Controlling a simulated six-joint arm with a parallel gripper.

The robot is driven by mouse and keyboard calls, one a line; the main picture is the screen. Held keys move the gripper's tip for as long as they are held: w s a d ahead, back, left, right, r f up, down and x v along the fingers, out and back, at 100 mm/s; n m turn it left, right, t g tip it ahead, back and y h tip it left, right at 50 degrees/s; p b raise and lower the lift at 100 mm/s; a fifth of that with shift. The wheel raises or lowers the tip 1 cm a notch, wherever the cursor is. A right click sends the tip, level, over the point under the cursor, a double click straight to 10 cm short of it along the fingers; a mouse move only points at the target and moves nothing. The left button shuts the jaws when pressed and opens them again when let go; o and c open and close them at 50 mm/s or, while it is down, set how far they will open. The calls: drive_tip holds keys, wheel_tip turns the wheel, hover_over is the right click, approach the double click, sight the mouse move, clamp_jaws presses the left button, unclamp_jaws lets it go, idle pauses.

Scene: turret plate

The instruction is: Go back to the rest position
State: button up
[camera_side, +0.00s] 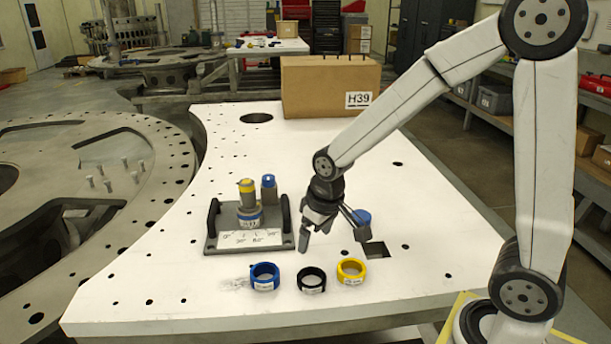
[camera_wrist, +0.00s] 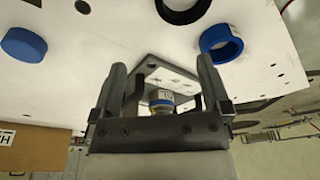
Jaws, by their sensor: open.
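My gripper (camera_side: 333,239) is open and empty above the white table, in front and to the right of the grey fixture plate (camera_side: 222,243). In the wrist view its fingers (camera_wrist: 160,64) stand wide apart, with part of the fixture showing beyond them. The fixture has two black handles, a grey post with a yellow top (camera_side: 246,186) and a blue collar, and a post with a blue top (camera_side: 268,181). A blue round piece (camera_side: 361,217) shows beside the right finger; it also shows in the wrist view (camera_wrist: 23,44), apart from the gripper.
A blue ring (camera_side: 265,276), a black ring (camera_side: 311,280) and a yellow ring (camera_side: 351,271) lie in a row near the table's front. A square hole (camera_side: 376,250) is right of my gripper. A cardboard box (camera_side: 320,87) marked H39 stands at the back. The table's middle is clear.

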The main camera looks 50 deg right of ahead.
drive_tip(key=s, duration=0.2)
drive_tip(key=s+f, duration=0.1)
drive_tip(key=s, duration=0.2)
drive_tip(key=s+f, duration=0.1)
drive_tip(key=s, duration=0.1)
drive_tip(key=shift+s+a+f, duration=0.2)
drive_tip(key=shift+s, duration=0.05)
drive_tip(key=shift+c, duration=0.2)
